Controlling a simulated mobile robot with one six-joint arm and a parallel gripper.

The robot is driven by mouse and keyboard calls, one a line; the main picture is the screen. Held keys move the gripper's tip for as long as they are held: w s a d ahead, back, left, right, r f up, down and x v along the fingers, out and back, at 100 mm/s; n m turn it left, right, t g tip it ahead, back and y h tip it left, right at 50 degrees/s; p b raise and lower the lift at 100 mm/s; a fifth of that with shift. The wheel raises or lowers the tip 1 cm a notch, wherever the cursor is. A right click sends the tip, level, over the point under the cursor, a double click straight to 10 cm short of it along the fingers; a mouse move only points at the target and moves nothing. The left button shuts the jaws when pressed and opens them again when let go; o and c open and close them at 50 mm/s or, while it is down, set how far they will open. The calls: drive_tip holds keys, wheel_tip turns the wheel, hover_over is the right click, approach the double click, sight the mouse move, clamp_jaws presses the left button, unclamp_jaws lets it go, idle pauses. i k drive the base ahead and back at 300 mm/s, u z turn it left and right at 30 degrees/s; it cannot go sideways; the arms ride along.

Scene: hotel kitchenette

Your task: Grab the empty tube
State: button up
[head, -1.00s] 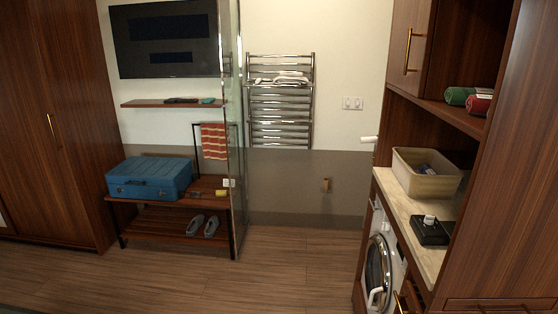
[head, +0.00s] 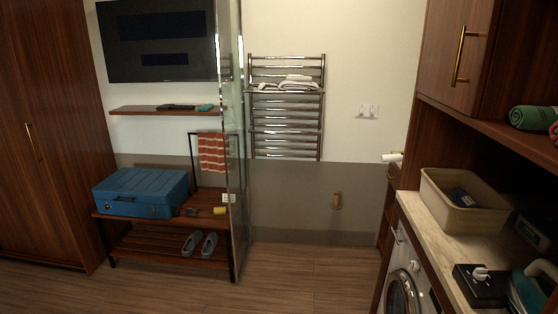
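A small brown tube (head: 337,201) shows on the grey lower part of the back wall, right of the glass panel. It looks like a bare cardboard tube standing near upright, probably on a wall holder, but it is too small to tell how it is held. A white roll (head: 391,157) sticks out by the cabinet at the right, past the counter. My gripper is not in view.
A glass panel (head: 235,150) stands left of the tube. A bench (head: 165,222) with a blue suitcase (head: 141,191) is farther left. At right, a counter (head: 437,232) above a washer (head: 402,292) holds a bin (head: 464,205). The floor (head: 290,275) ahead is clear.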

sight(336, 200)
drive_tip(key=i, duration=3.35)
drive_tip(key=u, duration=4.1)
drive_tip(key=i, duration=0.1)
drive_tip(key=z, duration=2.75)
